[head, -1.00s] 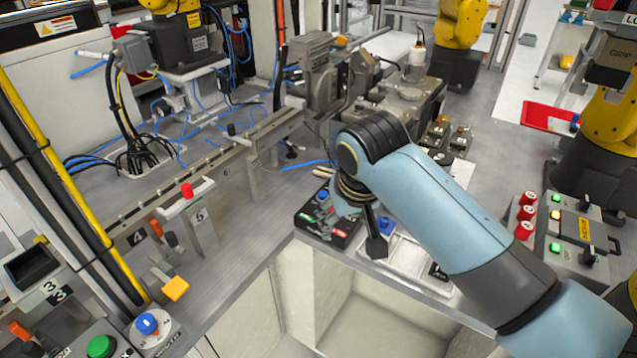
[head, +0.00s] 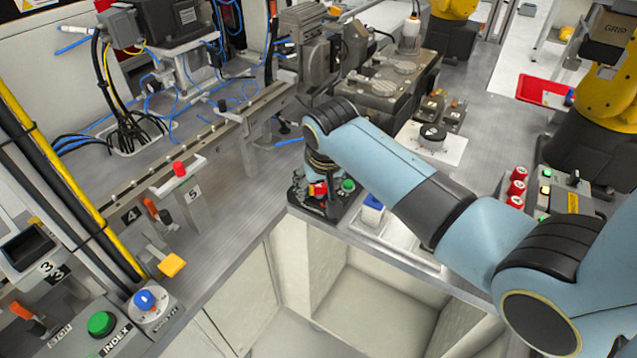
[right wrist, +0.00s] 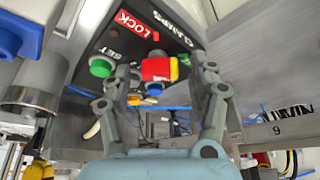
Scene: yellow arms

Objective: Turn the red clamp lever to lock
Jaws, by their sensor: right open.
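The red clamp lever (head: 318,189) sits on a small black control panel (head: 340,208) at the table's front edge. In the right wrist view the lever (right wrist: 157,69) is a red block with a yellow side, on the panel (right wrist: 92,42) marked CLAMPS, with a red LOCK label (right wrist: 134,23). My right gripper (right wrist: 164,78) is open, with one finger on each side of the lever. I cannot tell whether either finger touches it. In the head view my wrist hides most of the gripper. My left gripper is not in view.
A green button (right wrist: 101,67) sits beside the left finger, and a blue one (right wrist: 155,88) shows below the lever. A blue-topped block (head: 372,209) stands on a pale tray right of the panel. Metal fixtures (head: 385,85) stand behind. An open recess lies in front.

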